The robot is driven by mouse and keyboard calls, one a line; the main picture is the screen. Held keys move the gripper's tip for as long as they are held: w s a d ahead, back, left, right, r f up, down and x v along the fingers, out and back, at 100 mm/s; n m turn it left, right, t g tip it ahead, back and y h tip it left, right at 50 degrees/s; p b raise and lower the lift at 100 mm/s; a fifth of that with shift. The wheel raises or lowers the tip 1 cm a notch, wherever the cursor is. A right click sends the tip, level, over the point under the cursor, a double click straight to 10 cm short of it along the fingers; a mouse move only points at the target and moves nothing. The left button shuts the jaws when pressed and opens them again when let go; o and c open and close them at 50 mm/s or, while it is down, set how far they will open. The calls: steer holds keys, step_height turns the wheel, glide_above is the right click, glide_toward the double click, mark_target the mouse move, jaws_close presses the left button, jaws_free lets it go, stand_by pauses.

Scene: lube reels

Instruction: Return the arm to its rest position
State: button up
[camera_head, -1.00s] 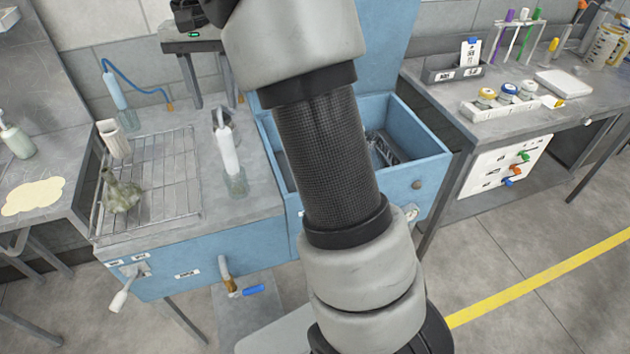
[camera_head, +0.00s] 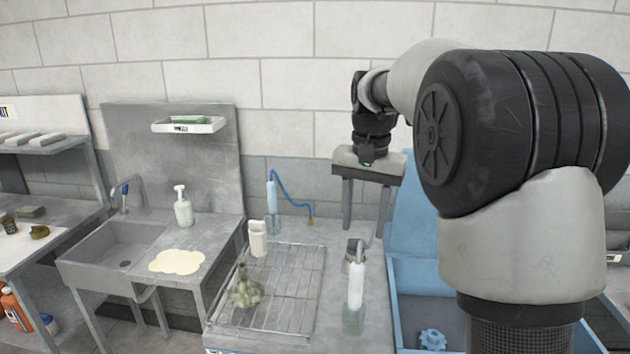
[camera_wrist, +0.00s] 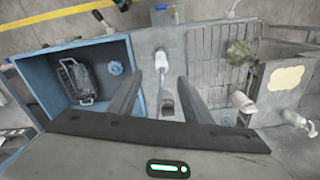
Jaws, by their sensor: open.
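My gripper (camera_head: 365,225) hangs with its fingers pointing down, above the back of the bench between the wire rack and the blue tub. Its two fingers are spread wide, with nothing between them touching. In the wrist view my gripper (camera_wrist: 160,80) shows both grey fingers apart over the bench top. My arm fills the right of the head view and hides part of the tub and what lies behind it.
The blue tub (camera_head: 395,322) holds a blue knobbed part (camera_head: 432,339) and a dark basket (camera_wrist: 78,78). A clear bottle (camera_head: 355,300) stands left of it. The wire rack (camera_head: 290,290) bears a dirty part (camera_head: 243,287). A sink (camera_head: 115,250) is at left.

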steer(key=s+r+n+t+p, duration=0.1)
steer(key=s+r+n+t, duration=0.1)
steer(key=s, duration=0.8)
steer(key=s+r+n+t+p, duration=0.1)
steer(key=s+r, duration=0.2)
steer(key=s, duration=0.6)
steer(key=shift+s+n+t, duration=0.4)
steer(key=shift+n+t, duration=0.7)
steer(key=s+f, duration=0.1)
steer(key=s, duration=0.1)
steer(key=s+f, duration=0.1)
steer(key=s, duration=0.1)
steer(key=s+f, duration=0.1)
steer(key=s, duration=0.1)
steer(key=shift+c, duration=0.4)
steer(key=shift+s+f, duration=0.1)
steer(key=shift+f, duration=0.1)
steer(key=shift+c, duration=1.4)
steer(key=shift+d, duration=0.15)
